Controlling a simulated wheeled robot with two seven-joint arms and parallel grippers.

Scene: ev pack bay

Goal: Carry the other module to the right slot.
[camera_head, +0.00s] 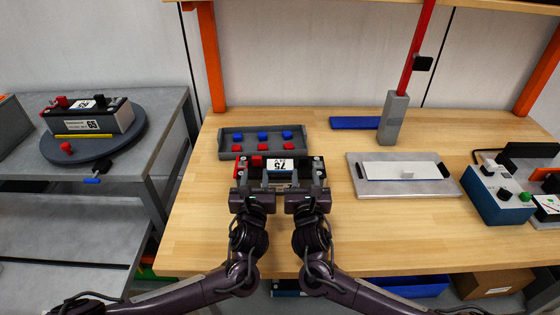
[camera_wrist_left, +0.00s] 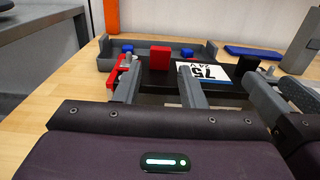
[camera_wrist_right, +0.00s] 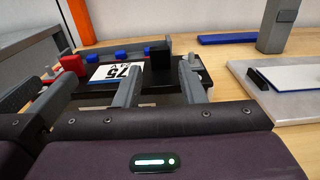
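A black module labelled 75 (camera_head: 280,165), with a red block and a black block on top, is just in front of the grey tray. I cannot tell if it touches the table. My left gripper (camera_head: 254,186) is at its left part, and its two fingers stand apart in the left wrist view (camera_wrist_left: 160,85), with the red block behind the gap. My right gripper (camera_head: 306,186) is at its right part, its fingers also apart in the right wrist view (camera_wrist_right: 160,85). Another module labelled 65 (camera_head: 95,118) sits on a round dark turntable (camera_head: 60,148) at the left. I cannot make out a right slot.
The grey tray (camera_head: 223,143) holds several red and blue pieces. A grey plate with a white panel (camera_head: 402,170) lies to the right. A post with a red arm (camera_head: 394,118) stands behind it, beside a blue bar (camera_head: 354,123). A blue instrument (camera_head: 500,193) is far right.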

